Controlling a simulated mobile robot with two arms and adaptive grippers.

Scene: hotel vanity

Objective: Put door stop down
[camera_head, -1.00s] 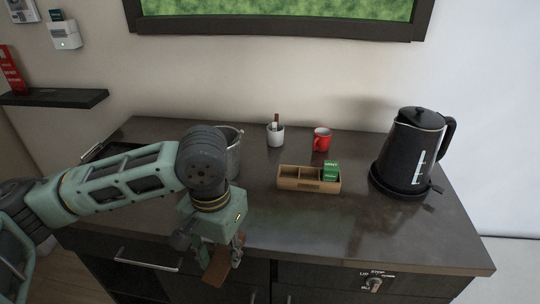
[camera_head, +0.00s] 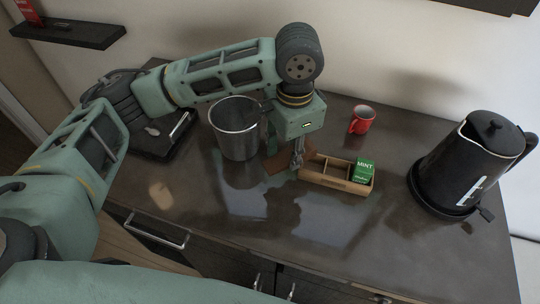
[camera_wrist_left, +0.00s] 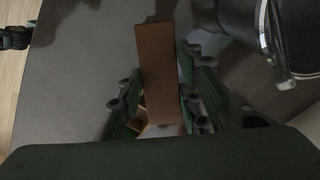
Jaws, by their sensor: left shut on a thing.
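The door stop (camera_head: 277,164) is a flat brown piece, seen low over the dark countertop between the metal bucket and the wooden caddy. My left gripper (camera_head: 296,164) is shut on it. In the left wrist view the door stop (camera_wrist_left: 158,65) stands out as a long brown block between the two dark fingers of the left gripper (camera_wrist_left: 160,95). I cannot tell whether its underside touches the counter. My right gripper is not in view.
A metal bucket (camera_head: 235,132) stands left of the gripper. The wooden caddy (camera_head: 333,181) with a green mint box (camera_head: 364,171) is close on the right. A red mug (camera_head: 362,120) and black kettle (camera_head: 470,165) stand farther right. The front counter (camera_head: 270,225) is clear.

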